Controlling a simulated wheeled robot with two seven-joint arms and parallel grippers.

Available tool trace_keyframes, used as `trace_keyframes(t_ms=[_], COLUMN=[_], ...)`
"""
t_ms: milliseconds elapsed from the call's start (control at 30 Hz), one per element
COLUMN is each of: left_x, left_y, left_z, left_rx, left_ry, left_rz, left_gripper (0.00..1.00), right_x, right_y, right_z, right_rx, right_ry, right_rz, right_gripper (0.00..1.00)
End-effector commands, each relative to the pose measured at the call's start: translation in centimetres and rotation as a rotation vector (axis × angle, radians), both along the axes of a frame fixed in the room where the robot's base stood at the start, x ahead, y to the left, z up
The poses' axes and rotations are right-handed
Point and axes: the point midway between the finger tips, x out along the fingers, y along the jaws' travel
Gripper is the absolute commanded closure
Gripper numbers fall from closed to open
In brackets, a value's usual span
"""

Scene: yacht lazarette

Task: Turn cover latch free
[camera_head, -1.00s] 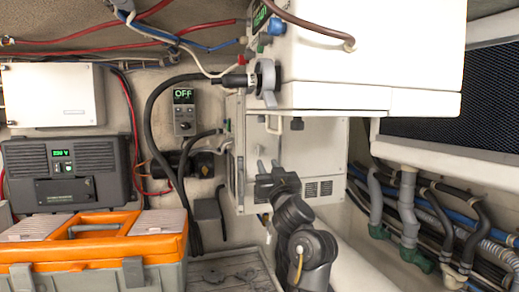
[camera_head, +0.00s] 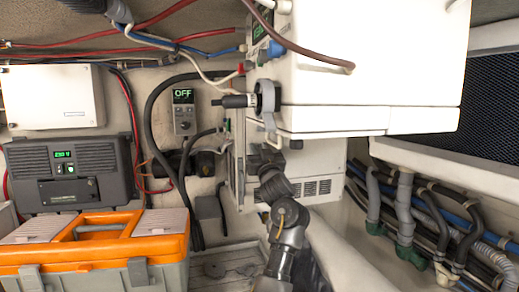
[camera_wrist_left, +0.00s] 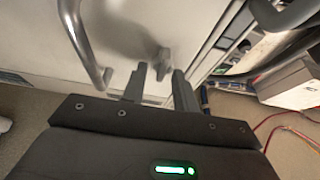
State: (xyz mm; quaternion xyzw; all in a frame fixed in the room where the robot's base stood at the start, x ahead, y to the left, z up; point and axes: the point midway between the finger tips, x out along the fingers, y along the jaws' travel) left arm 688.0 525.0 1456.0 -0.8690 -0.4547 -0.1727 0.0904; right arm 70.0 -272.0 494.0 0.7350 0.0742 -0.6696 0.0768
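The cover is the pale front panel of the white cabinet, seen close in the left wrist view (camera_wrist_left: 125,30). A small grey latch (camera_wrist_left: 163,59) stands out from it, between and just beyond my left gripper's fingertips (camera_wrist_left: 160,70). The fingers are apart, with a gap between them; I cannot tell whether they touch the latch. In the head view my left gripper (camera_head: 262,155) is below the upper white unit (camera_head: 345,120), in front of the lower white cabinet (camera_head: 325,160), and hides the latch. My right gripper is not in view.
A curved grey bar (camera_wrist_left: 80,40) is left of the fingers in the wrist view. An orange toolbox (camera_head: 95,245) stands at lower left; pipes (camera_head: 405,210) run at right.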

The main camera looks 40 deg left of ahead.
Motion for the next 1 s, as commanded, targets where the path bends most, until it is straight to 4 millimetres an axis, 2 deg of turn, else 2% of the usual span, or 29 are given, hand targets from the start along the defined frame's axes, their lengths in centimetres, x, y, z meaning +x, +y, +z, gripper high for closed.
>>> trace_keyframes(t_ms=[67,300,733,1000], left_x=[0.0,0.0,0.0,0.0], left_y=[0.0,0.0,0.0,0.1], left_z=[0.0,0.0,-0.4,-0.6], left_rx=[0.0,0.0,-0.017,-0.1], left_ry=[0.0,0.0,-0.015,-0.13], left_rz=[0.0,0.0,0.001,0.0], left_gripper=[0.71,1.0,1.0,1.0], right_x=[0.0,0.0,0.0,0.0], right_y=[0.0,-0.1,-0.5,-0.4], right_z=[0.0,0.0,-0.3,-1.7], right_rx=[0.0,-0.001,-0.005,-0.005], right_ry=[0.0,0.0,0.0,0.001], right_rz=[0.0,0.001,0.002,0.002], right_gripper=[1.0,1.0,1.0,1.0])
